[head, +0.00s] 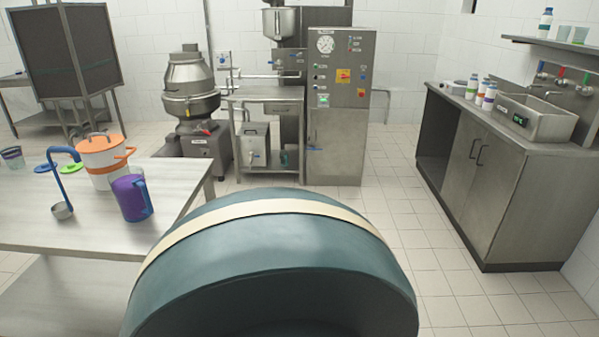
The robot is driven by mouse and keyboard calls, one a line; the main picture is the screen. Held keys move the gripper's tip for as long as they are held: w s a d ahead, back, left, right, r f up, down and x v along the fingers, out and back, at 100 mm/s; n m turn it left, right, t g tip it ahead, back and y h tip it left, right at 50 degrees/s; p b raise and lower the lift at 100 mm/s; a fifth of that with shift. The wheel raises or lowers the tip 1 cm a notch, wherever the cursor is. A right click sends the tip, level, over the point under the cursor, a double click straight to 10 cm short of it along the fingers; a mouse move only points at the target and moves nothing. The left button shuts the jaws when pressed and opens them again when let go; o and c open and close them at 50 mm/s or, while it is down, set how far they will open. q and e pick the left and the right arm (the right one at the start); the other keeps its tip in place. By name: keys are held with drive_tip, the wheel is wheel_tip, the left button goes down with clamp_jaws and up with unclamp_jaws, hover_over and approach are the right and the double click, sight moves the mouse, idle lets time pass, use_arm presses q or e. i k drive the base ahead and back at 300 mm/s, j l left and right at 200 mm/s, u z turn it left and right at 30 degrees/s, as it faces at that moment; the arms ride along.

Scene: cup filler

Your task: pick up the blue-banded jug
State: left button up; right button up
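A purple jug (131,199) with a blue handle on its right side stands upright near the right part of the table (45,215) at the left of the head view. I cannot clearly make out a separate blue band on it. A white pot (103,168) with an orange band and lid stands just behind it. A clear cup (12,157) with a dark band is at the table's far left edge. Neither of my grippers is in the view.
A blue-handled ladle (63,190) and a green lid-like piece (69,169) are left of the pot. Steel machines (338,105) stand at the back wall. A counter (500,165) with a sink and bottles is at the right. The tiled floor between is clear.

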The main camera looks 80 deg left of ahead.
sight(129, 185)
drive_tip(key=k+l+u, duration=0.1)
drive_tip(key=u, duration=3.4)
